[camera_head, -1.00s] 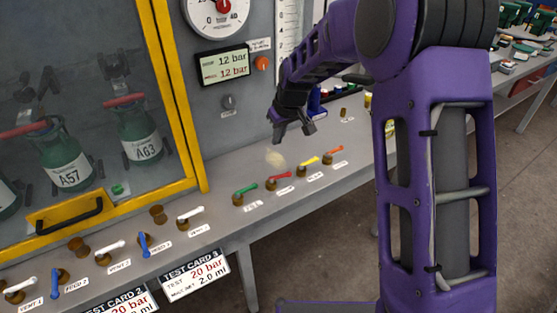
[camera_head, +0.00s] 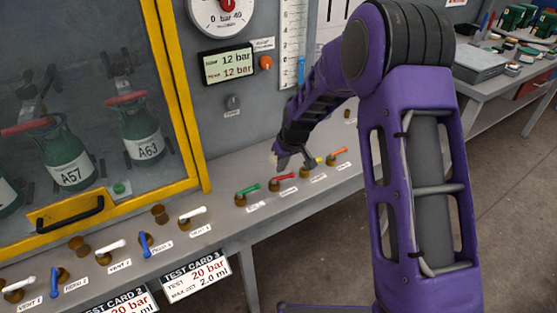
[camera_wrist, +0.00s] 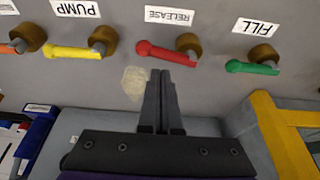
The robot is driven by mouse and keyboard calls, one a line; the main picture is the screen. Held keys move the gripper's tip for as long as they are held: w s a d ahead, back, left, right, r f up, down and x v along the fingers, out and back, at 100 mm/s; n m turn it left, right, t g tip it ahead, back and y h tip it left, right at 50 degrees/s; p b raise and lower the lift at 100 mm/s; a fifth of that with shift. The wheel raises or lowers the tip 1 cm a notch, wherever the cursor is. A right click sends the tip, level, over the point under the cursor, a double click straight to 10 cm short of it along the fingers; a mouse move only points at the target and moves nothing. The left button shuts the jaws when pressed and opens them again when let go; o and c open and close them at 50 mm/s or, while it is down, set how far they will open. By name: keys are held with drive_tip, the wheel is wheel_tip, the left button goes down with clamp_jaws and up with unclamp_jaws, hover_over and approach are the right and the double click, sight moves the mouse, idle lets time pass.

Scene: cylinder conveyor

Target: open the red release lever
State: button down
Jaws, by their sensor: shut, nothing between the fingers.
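The red release lever (camera_wrist: 167,54) is in the wrist view, on a brass valve body (camera_wrist: 188,42), with a "RELEASE" label (camera_wrist: 172,15) beside it. Its handle runs sideways to a round red end. In the head view the red lever (camera_head: 283,177) lies on the bench between the green and yellow levers. My gripper (camera_wrist: 161,72) is shut and empty, its fingertips just short of the red handle in the wrist view; I cannot tell whether they touch. In the head view my gripper (camera_head: 296,163) hangs just behind the red and yellow levers.
The green FILL lever (camera_wrist: 252,68) and yellow PUMP lever (camera_wrist: 75,53) flank the red one closely. An orange lever (camera_head: 340,151) is farther right. A yellow-framed cabinet (camera_head: 178,92) stands left. Blue and white levers line the front left bench.

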drive_tip(key=shift+s, duration=0.1)
idle(0.5)
drive_tip(key=shift+s+d+m+h, duration=0.2)
drive_tip(key=shift+d+m+h, duration=0.1)
drive_tip(key=shift+m, duration=0.7)
drive_tip(key=shift+s+d+m+h, duration=0.2)
drive_tip(key=shift+m+h, duration=0.1)
drive_tip(key=shift+m, duration=0.7)
